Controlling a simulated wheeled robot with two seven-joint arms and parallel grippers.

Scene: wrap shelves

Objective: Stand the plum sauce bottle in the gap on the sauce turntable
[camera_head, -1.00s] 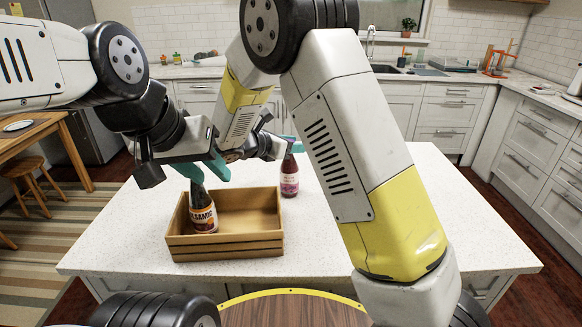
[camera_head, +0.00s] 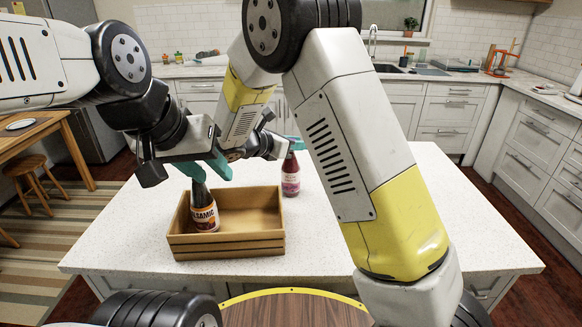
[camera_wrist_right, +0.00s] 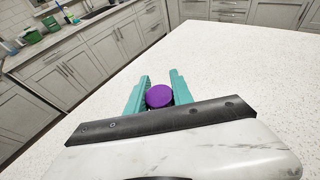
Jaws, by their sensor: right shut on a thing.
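The plum sauce bottle (camera_head: 291,180), dark with a pink label, stands upright on or just above the white counter, right of the wooden crate. My right gripper (camera_wrist_right: 158,92) is shut on it near the top; in the right wrist view its purple cap (camera_wrist_right: 159,96) shows between the teal fingers. My left gripper (camera_head: 208,165) is at the neck of a balsamic bottle (camera_head: 205,215) in the crate; whether its fingers grip the neck is unclear. I cannot make out the sauce turntable or its gap; my right arm hides part of the counter.
The wooden crate (camera_head: 228,245) sits on the white counter (camera_head: 130,240), with empty space right of the balsamic bottle. The counter around the plum sauce bottle looks clear in the right wrist view. A wooden table (camera_head: 35,130) and a stool stand at the left.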

